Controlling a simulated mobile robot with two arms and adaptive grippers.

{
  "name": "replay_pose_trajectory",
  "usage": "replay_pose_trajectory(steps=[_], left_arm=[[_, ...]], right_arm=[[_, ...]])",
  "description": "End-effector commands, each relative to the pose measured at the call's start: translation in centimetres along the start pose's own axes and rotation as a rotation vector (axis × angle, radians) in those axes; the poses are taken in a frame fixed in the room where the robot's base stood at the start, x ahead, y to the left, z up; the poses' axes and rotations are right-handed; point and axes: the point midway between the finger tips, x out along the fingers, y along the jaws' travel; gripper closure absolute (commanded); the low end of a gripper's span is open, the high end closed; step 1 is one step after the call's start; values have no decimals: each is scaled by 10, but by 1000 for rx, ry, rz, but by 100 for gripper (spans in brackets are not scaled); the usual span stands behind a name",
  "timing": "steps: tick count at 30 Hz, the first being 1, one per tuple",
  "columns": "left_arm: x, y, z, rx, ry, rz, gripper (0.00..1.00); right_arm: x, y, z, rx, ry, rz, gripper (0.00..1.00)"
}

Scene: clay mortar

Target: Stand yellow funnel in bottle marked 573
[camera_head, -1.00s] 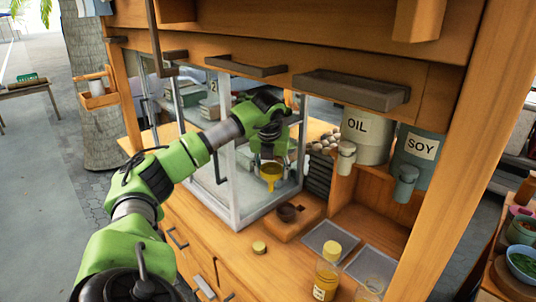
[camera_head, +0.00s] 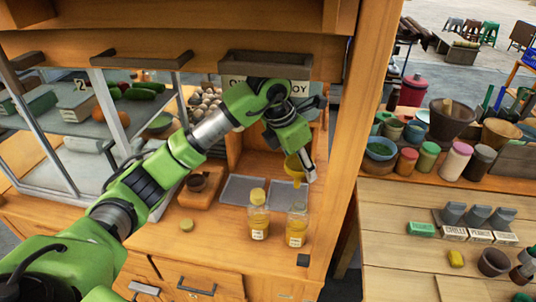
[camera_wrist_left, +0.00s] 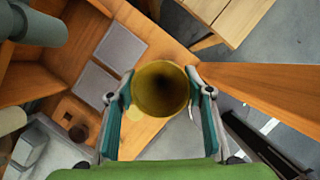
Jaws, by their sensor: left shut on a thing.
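My left gripper (camera_head: 300,166) is shut on the yellow funnel (camera_head: 292,168) and holds it in the air, spout down, above and behind the open bottle. In the left wrist view the funnel's round mouth (camera_wrist_left: 160,84) sits between the two fingers (camera_wrist_left: 160,105). Two clear bottles with yellow contents stand upright on the counter. The left bottle (camera_head: 259,222) has a yellow cap; the right bottle (camera_head: 297,228) shows no yellow cap. Both bear small labels too small to read surely. My right gripper is not in view.
Two grey mats (camera_head: 240,190) lie behind the bottles. A wooden block with a dark bowl (camera_head: 197,183) stands left of them, beside the glass cabinet (camera_head: 50,150). A wooden post (camera_head: 345,130) rises close on the right. The front counter is clear left of the bottles.

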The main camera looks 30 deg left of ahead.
Motion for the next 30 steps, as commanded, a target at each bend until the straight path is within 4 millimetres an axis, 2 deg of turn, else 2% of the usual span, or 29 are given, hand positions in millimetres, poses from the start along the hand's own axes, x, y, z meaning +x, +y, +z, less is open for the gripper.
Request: replay_pose_trajectory(steps=[2, 6, 21, 30], left_arm=[[-2, -10, 6, 29, -1, -13, 69], [0, -14, 6, 46, 1, -20, 69], [32, -14, -7, 43, 2, -20, 69], [35, -14, -8, 43, 1, -20, 69]], right_arm=[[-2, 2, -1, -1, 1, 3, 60], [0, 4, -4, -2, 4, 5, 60], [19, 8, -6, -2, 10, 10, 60], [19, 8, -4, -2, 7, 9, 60]])
